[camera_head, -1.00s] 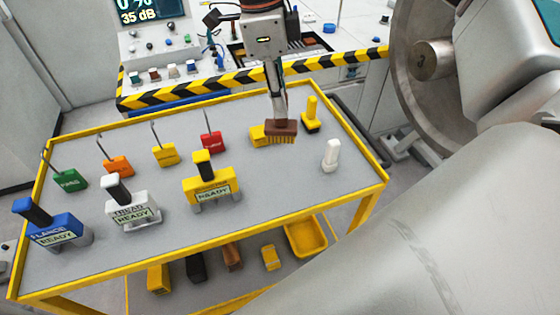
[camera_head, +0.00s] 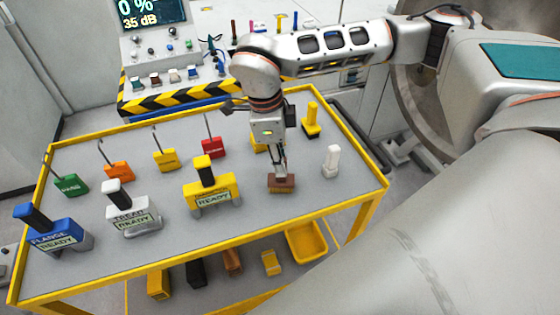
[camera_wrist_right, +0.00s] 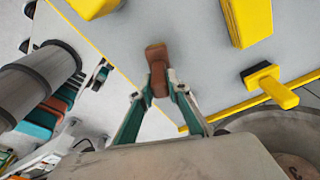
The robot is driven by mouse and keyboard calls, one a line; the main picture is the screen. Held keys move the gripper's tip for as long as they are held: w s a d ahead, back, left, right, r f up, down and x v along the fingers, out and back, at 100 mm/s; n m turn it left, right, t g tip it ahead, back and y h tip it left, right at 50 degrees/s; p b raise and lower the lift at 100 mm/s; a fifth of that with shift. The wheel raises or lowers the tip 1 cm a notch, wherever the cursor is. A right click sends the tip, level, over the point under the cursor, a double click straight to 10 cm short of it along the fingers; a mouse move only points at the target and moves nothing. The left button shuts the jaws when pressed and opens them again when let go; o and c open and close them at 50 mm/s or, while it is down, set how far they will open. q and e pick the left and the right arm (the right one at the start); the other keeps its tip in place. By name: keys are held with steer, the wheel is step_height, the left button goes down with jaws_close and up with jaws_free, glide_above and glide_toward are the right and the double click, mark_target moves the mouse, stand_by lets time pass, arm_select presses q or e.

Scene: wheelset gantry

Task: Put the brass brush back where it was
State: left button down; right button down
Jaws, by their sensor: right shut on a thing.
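The brass brush (camera_head: 281,183) has a brown block with short pale bristles below it. My right gripper (camera_head: 279,167) is shut on its block from above. The brush is over bare grey cart top, left of a white piece and right of the yellow READY gauge. I cannot tell whether its bristles touch the surface. The right wrist view shows the brown block (camera_wrist_right: 157,65) between the two fingers of the right gripper (camera_wrist_right: 159,88). My left gripper is not in view.
The yellow-rimmed cart (camera_head: 345,217) carries a yellow block (camera_head: 257,145), partly hidden by my right gripper, a yellow-handled tool (camera_head: 311,120), the white piece (camera_head: 332,161), gauges (camera_head: 207,191) and coloured tags (camera_head: 166,159). A yellow bin (camera_head: 306,242) sits on the lower shelf.

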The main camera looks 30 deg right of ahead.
mark_target(273, 178)
steer(key=shift+f, duration=0.2)
steer(key=c, duration=1.9)
jaws_free()
steer(key=shift+f, duration=0.1)
steer(key=shift+r, duration=0.2)
steer(key=shift+w+r, duration=0.1)
steer(key=shift+r, duration=0.25)
steer(key=r, duration=0.3)
steer(key=a+r, duration=0.1)
steer(key=r, duration=0.3)
steer(key=w+r, duration=0.1)
steer(key=r, duration=0.3)
steer(key=shift+a+b, duration=0.2)
steer(key=shift+b, duration=0.2)
